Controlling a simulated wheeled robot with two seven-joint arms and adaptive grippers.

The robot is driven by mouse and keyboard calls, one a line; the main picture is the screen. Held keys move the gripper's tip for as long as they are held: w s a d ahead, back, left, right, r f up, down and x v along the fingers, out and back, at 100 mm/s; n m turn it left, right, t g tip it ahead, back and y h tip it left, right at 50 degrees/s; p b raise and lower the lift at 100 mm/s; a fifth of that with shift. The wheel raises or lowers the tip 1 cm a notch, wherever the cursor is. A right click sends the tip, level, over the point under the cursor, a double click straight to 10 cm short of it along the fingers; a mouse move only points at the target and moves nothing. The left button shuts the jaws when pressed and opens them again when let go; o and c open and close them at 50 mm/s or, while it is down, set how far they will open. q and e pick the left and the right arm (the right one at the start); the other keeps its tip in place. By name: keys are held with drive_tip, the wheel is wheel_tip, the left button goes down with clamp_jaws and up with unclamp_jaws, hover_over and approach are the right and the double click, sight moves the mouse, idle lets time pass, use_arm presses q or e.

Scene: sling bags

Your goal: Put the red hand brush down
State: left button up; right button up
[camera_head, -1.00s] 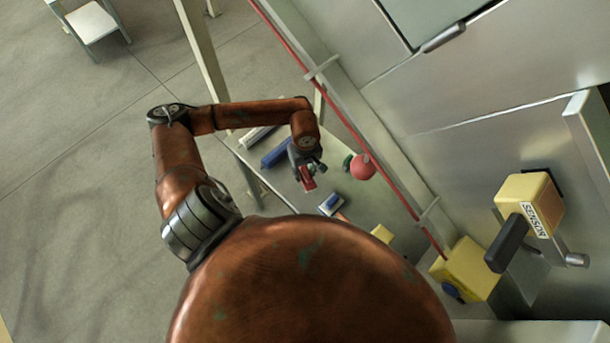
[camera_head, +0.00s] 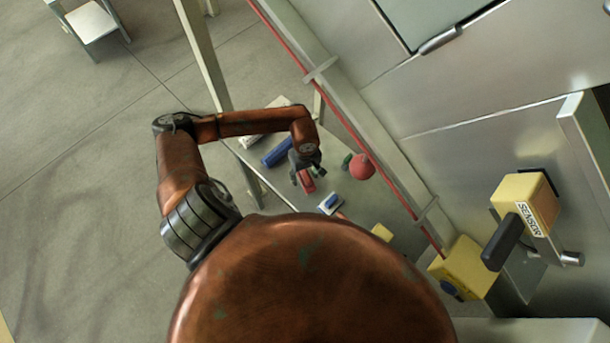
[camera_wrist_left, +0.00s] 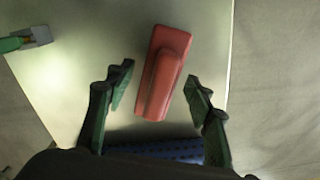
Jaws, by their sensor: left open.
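The red hand brush (camera_head: 306,181) lies on the light table (camera_head: 375,211). In the left wrist view the brush (camera_wrist_left: 164,72) lies at a slight tilt between and ahead of the fingertips, with clear gaps on both sides. My left gripper (camera_wrist_left: 158,88) is open and empty. In the head view the left gripper (camera_head: 306,170) hangs just over the brush and hides part of it. My right gripper is not in view.
A blue object (camera_head: 277,152) lies beside the gripper, and a white block with a blue top (camera_head: 330,203) lies nearby. A red ball (camera_head: 361,166) is close to the red rail (camera_head: 380,178). A yellow object (camera_head: 382,232) lies nearer me.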

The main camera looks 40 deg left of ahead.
sight(305, 174)
use_arm(q)
drive_tip(key=shift+r, duration=0.15)
wheel_tip(305, 174, up, 12)
drive_tip(key=b, duration=0.1)
idle(0.5)
idle(0.3)
